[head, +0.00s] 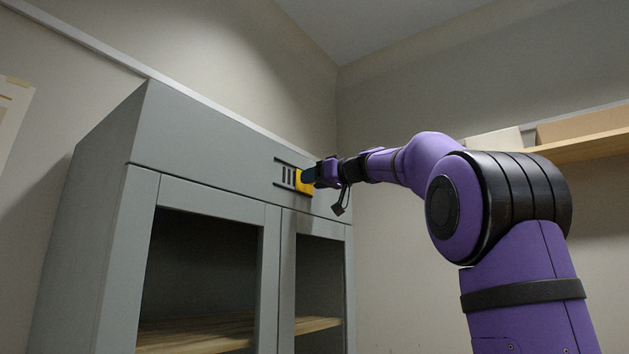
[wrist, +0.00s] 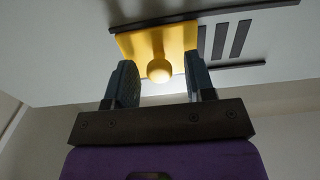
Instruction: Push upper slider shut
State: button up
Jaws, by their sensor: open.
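The upper slider is a yellow plate with a round knob (wrist: 158,45), set between two dark rails on the cabinet's upper front panel. In the head view the slider (head: 303,181) sits at the right end of the rails, partly hidden by my gripper (head: 313,175). Dark vent slots (head: 287,175) show uncovered to its left; in the wrist view the slots (wrist: 231,40) appear to its right. My gripper (wrist: 159,76) is open, with one finger on each side of the knob. A gap shows between the knob and each finger. Whether the fingers touch the plate is unclear.
The grey cabinet (head: 210,150) has two framed openings below the panel, with wooden shelves (head: 195,333) inside. A wooden wall shelf (head: 585,148) with boxes is at the right, behind my arm. The wall right of the cabinet is bare.

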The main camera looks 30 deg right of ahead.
aim_at(287, 175)
grip_shut()
jog(key=a, duration=0.2)
jog(key=s+a, duration=0.1)
jog(key=a, duration=0.1)
jog(key=s+a, duration=0.1)
jog(key=a, duration=0.1)
jog(key=shift+s+a, duration=0.1)
jog(key=shift+s, duration=0.05)
jog(key=shift+a, duration=0.15)
grip_release()
jog(key=shift+a, duration=0.15)
jog(key=shift+s, duration=0.1)
jog(key=v, duration=1)
jog(key=shift+s+d, duration=0.25)
jog(key=shift+s, duration=0.05)
